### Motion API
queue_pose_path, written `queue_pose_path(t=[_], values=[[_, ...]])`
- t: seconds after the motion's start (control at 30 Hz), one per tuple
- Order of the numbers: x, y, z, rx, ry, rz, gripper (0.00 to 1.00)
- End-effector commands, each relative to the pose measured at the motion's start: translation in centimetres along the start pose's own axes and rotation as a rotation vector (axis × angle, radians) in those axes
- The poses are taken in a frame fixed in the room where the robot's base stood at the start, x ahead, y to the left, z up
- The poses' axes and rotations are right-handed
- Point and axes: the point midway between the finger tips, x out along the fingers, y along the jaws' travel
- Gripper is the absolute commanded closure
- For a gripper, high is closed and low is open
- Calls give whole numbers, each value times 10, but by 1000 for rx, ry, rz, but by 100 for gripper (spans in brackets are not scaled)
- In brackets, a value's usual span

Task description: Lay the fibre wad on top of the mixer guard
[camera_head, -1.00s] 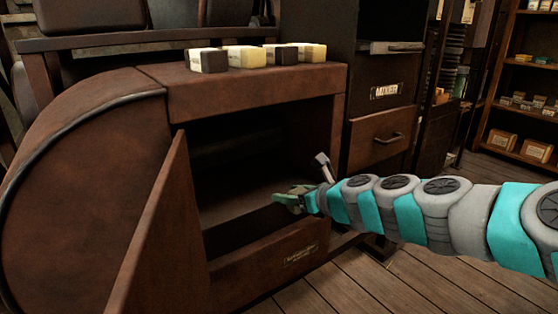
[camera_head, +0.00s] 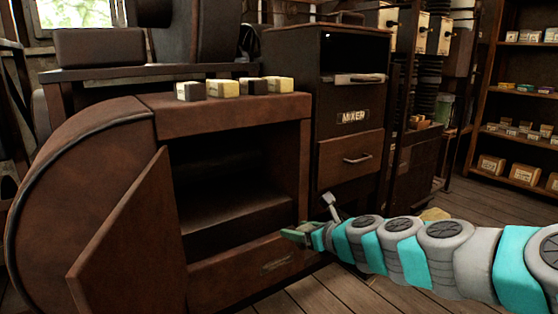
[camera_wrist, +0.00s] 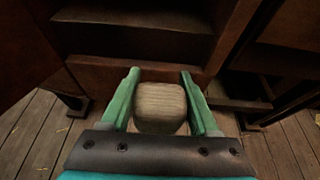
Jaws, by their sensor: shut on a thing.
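My gripper (camera_head: 292,236) points at the open brown cabinet, low by the right front edge of its opening. In the wrist view its green fingers (camera_wrist: 160,95) are shut on a tan, ribbed, rounded block, which looks like the fibre wad (camera_wrist: 160,107). The wad cannot be made out in the head view. A dark cabinet labelled MIXER (camera_head: 353,117) stands right of the brown cabinet, with a flat top (camera_head: 325,30), a dark upper recess and a handled drawer. I cannot tell which part of it is the guard.
The brown cabinet's door (camera_head: 125,240) hangs open at the left. Several dark and cream blocks (camera_head: 222,88) line its top. Its inner shelf (camera_head: 240,215) looks empty. A grey lever (camera_head: 330,205) rises behind my gripper. Shelves with boxes (camera_head: 520,172) stand far right.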

Motion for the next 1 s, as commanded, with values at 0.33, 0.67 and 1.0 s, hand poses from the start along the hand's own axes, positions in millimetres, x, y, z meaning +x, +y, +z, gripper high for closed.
queue_pose_path(t=[0.33, 0.67, 1.0], values=[[21, -32, -25, 51, 3, -112, 92], [47, -88, -65, 138, 6, -330, 92], [56, -131, -92, 220, 0, -536, 92]])
